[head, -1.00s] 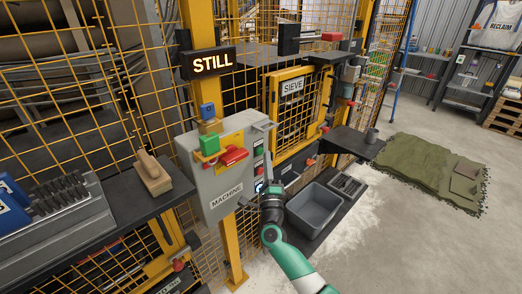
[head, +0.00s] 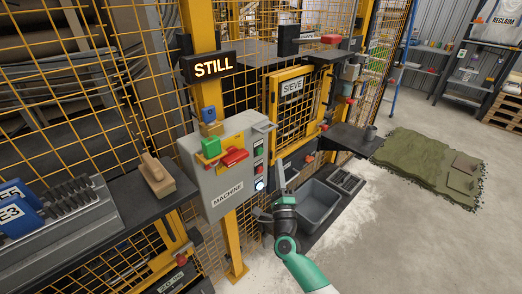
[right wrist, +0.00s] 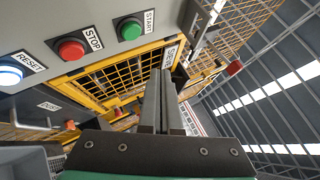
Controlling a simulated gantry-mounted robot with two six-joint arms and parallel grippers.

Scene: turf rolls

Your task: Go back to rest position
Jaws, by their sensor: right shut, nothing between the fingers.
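My right gripper (head: 262,214) is in front of the grey machine box (head: 223,187), below and to the right of it, apart from its panel. In the right wrist view its two fingers (right wrist: 164,100) lie together, shut and empty. That view also shows the white-lit RESET button (right wrist: 9,74), the red STOP button (right wrist: 70,49) and the green START button (right wrist: 130,29) beyond the gripper. The lit button shows in the head view too (head: 259,184). The sign above (head: 209,67) reads STILL. My left gripper is not in view.
A grey bin (head: 317,205) stands just right of my right gripper. The yellow SIEVE door (head: 298,105) is behind it. A shelf (head: 120,215) with a wooden brush (head: 156,174) juts out at left. Green turf (head: 425,165) lies on the floor at right. The floor in front is open.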

